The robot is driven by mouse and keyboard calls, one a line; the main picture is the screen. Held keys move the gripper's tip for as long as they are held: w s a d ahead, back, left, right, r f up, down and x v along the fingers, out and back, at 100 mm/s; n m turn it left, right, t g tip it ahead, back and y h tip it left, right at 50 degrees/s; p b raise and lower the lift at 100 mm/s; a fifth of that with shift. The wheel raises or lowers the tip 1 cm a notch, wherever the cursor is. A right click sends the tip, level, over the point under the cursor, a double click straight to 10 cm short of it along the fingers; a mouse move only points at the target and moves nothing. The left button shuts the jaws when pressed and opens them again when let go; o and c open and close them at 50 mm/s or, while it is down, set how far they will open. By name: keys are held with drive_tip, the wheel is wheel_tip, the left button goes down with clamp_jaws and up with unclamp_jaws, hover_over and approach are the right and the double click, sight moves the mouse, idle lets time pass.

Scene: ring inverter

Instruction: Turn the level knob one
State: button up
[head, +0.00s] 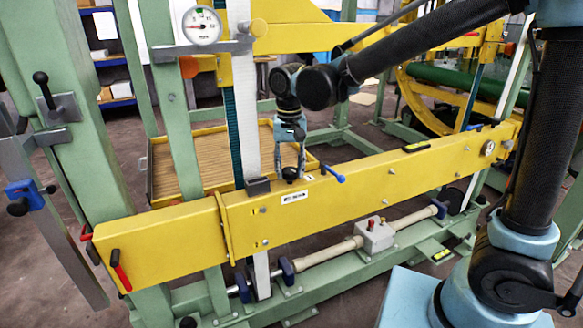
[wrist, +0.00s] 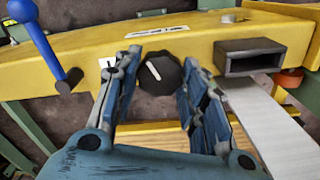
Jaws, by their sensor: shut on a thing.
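Level knob one is a round black knob with a white pointer line. It sits on the yellow beam (head: 370,168), beside a small white label marked 1 (wrist: 107,62). In the wrist view the knob (wrist: 165,78) lies between my two blue finger pads, with its pointer tilted to the upper left. My gripper (wrist: 161,66) is shut on the knob, one finger on each side. In the head view my gripper (head: 290,160) reaches down to the beam's top, and the knob (head: 290,174) shows low between the fingers.
A blue lever (head: 333,173) stands right of the knob in the head view. A dark rectangular bracket (head: 257,186) with a pale vertical bar (head: 243,120) is close on the left.

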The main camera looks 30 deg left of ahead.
sight(291, 169)
drive_tip(key=shift+w+m, duration=0.15)
drive_tip(key=shift+m, duration=2.15)
drive_tip(key=o, duration=1.1)
drive_tip(key=shift+c, duration=0.2)
wheel_tip(291, 169, up, 12)
